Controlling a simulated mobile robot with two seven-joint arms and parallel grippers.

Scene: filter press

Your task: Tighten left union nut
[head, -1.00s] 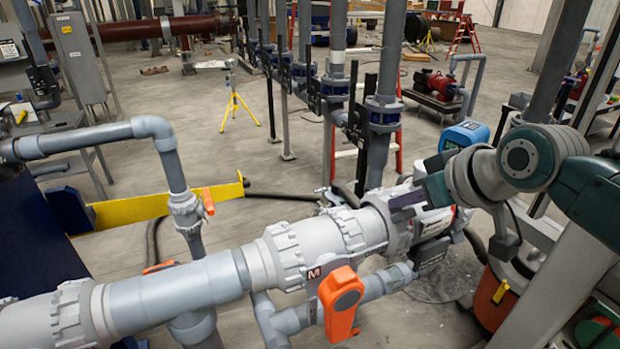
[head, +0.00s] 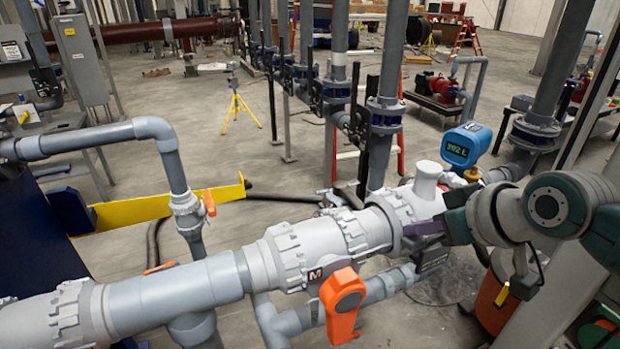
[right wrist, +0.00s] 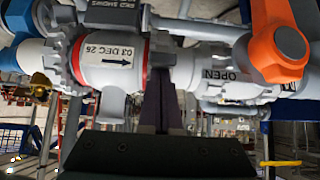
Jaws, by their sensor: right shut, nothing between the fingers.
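I cannot tell which the task calls left. My right gripper (head: 418,232) is shut and empty, its dark purple fingers low against the front of the right-end nut; contact is unclear. In the right wrist view the shut fingers (right wrist: 163,100) point up at the pipe, between a red-banded section (right wrist: 112,62) and the orange handle (right wrist: 278,42). My left gripper is out of view.
A blue digital gauge (head: 466,146) stands behind my right gripper. A thinner grey pipe (head: 385,288) runs below the main pipe. A yellow beam (head: 160,205) lies behind on the left.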

